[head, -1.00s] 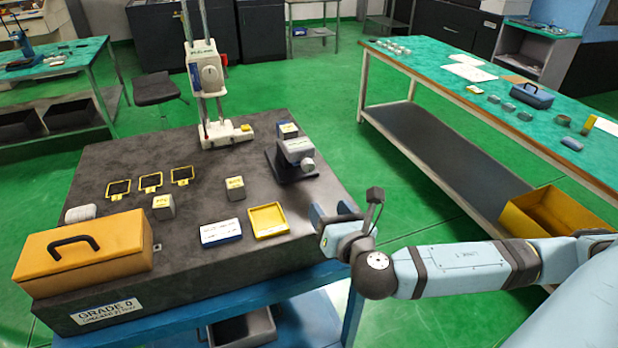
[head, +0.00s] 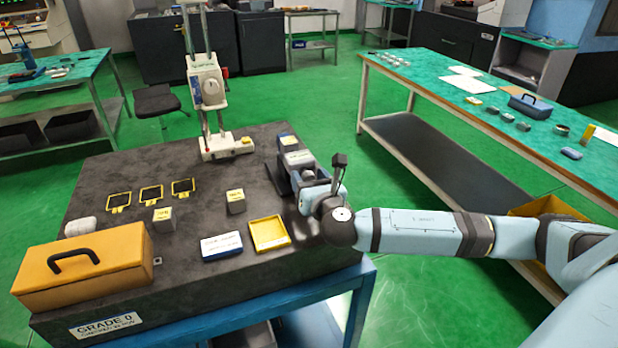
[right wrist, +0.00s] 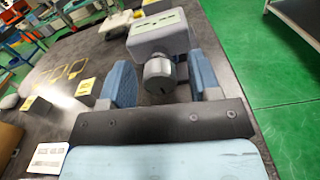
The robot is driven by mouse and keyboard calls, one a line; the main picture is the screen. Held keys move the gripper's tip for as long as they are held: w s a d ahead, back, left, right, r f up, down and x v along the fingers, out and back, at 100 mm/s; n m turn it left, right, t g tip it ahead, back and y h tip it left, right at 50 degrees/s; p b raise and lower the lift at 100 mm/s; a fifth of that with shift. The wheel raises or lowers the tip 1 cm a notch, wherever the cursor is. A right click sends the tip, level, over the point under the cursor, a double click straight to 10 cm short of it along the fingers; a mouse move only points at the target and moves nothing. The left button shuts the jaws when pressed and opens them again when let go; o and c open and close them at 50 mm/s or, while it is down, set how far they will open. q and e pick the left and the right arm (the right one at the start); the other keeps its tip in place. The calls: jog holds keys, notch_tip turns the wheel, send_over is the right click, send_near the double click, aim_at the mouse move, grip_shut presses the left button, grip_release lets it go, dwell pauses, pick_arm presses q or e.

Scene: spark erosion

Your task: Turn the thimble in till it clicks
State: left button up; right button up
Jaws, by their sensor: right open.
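The grey measuring device (head: 297,158) stands on a dark base near the right edge of the dark stone plate. Its round thimble (right wrist: 159,78) faces my right wrist camera. My right gripper (head: 313,187) is at the thimble's end of the device. In the right wrist view its two blue fingers (right wrist: 162,75) are open, one on each side of the thimble. Gaps show between the thimble and both fingers, and they do not appear to touch it. In the head view the gripper partly hides the thimble. My left gripper is not in view.
A shallow yellow tray (head: 269,233), a blue-and-white box (head: 221,246) and small grey blocks (head: 236,201) stand left of my right gripper. An orange case (head: 85,270) lies at the front left. A white column stand (head: 207,90) rises behind. A green-topped bench (head: 440,80) stands to the right.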

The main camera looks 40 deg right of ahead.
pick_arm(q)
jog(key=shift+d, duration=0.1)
pick_arm(e)
jog(key=shift+w, duration=0.15)
jog(key=shift+c, duration=0.2)
jog(key=c, duration=0.9)
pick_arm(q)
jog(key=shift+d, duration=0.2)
pick_arm(e)
jog(key=shift+m, duration=0.3)
